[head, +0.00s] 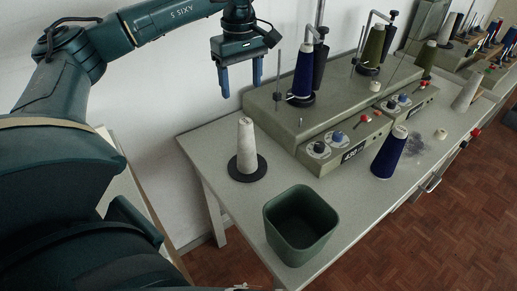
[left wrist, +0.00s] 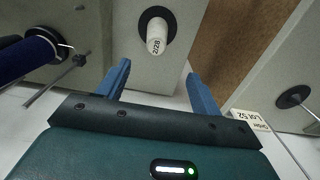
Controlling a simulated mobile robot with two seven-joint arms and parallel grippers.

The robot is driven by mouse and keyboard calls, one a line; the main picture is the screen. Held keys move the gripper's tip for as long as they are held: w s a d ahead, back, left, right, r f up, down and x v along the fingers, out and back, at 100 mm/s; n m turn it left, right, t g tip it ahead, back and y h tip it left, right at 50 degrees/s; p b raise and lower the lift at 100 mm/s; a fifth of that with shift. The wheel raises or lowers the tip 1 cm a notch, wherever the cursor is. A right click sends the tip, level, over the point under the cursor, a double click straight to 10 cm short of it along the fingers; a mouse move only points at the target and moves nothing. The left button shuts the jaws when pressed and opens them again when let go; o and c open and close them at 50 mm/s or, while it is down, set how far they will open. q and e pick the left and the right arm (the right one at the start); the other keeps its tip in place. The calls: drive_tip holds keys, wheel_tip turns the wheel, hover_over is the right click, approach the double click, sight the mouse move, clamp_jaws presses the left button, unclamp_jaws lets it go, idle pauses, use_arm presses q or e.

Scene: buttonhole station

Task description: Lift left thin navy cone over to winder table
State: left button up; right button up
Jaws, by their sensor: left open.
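One navy cone (head: 303,72) stands upright on the left spindle of the grey winder (head: 262,108), and it also shows at the left edge of the left wrist view (left wrist: 24,60). Another navy cone (head: 389,153) stands on the winder table (head: 350,208) in front of the machine. My left gripper (head: 241,84) is open and empty, pointing down, left of the winder's navy cone and apart from it. In the left wrist view nothing lies between its fingers (left wrist: 160,88). My right gripper is out of view.
A white cone (head: 246,146) on a black disc and a green bin (head: 300,225) occupy the table's left part. An olive cone (head: 374,46) sits on the winder's second spindle. Thin metal rods rise around the winder. The front middle of the table is clear.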

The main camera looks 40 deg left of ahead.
sight(245, 121)
use_arm(q)
drive_tip(key=shift+w+f+b, duration=0.2)
drive_tip(key=shift+w+f, duration=0.05)
drive_tip(key=shift+f, duration=0.25)
drive_tip(key=shift+w+f+b, duration=0.15)
drive_tip(key=shift+w+f, duration=0.05)
drive_tip(key=shift+f, duration=0.3)
wheel_tip(245, 121, down, 13)
drive_tip(key=shift+s+r+p, duration=0.1)
drive_tip(key=shift+r+p, duration=0.05)
drive_tip(key=shift+p, duration=0.5)
drive_tip(key=shift+c, duration=0.4)
drive_tip(key=c, duration=1.2)
